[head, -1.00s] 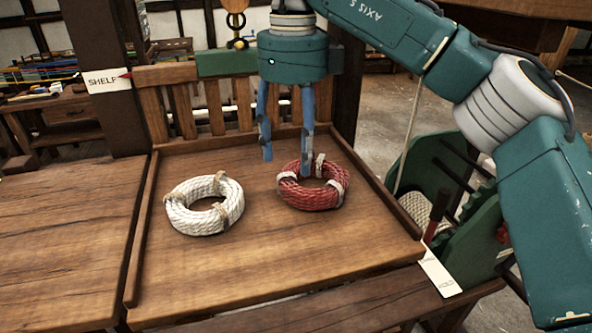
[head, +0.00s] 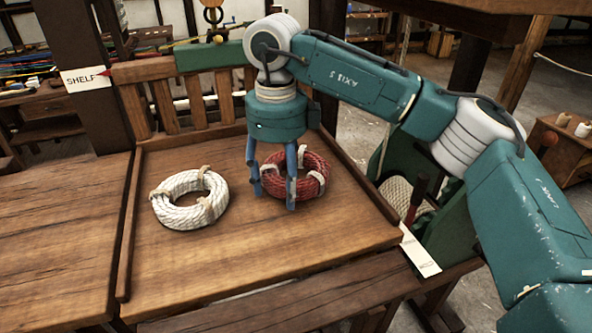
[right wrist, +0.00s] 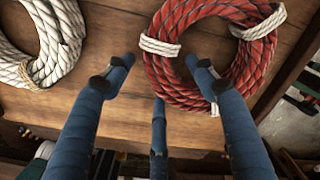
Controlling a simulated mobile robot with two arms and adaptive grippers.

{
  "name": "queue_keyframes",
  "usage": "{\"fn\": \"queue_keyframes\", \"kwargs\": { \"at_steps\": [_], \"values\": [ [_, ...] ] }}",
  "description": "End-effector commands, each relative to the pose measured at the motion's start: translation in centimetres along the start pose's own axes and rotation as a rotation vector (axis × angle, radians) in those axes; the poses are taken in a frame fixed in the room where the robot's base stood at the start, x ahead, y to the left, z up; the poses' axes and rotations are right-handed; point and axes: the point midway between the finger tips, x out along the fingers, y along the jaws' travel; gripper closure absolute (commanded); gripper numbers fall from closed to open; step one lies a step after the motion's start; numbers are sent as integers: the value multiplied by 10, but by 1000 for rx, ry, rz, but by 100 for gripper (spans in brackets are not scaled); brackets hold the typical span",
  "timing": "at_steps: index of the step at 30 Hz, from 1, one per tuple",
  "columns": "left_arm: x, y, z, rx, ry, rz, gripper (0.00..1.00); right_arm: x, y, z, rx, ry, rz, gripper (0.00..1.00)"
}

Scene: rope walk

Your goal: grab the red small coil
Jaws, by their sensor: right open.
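The red small coil (head: 313,178), bound with white ties, lies flat on the wooden tray table, right of the white coil (head: 190,200). My right gripper (head: 273,197) is open, fingers pointing down, at the coil's left front side. Its blue fingers hide part of the red rope. In the right wrist view the red coil (right wrist: 168,75) is at upper right. One fingertip overlaps its left rim there, and the other fingers are over bare wood to the left and below. I cannot tell whether a finger touches the rope. My left gripper is not in view.
The tray table (head: 240,270) has raised side edges and a slatted back rail (head: 190,105). A "SHELF" label (head: 85,78) hangs on the post at left. A green stand (head: 450,225) is beside the table at right. The tray's front is clear.

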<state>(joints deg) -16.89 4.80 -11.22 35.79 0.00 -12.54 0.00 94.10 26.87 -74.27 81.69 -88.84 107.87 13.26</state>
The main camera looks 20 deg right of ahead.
Motion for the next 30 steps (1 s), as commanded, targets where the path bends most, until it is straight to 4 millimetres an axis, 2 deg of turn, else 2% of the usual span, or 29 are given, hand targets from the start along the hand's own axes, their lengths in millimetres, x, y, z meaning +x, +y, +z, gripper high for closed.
{"fn": "queue_keyframes", "kwargs": {
  "at_steps": [1,2,9,10,23,26,30],
  "values": [
    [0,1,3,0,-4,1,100,0,0,0,0,0,0,44],
    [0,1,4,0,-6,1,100,0,0,0,0,0,0,48],
    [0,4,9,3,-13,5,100,0,0,0,-1,0,0,96],
    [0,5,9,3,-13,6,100,0,0,0,-1,0,0,100],
    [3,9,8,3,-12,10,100,-7,0,1,0,-2,-2,100],
    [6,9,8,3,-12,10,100,-17,0,1,0,-4,-3,100],
    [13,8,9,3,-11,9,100,-42,0,2,1,-5,-3,100]
  ]
}}
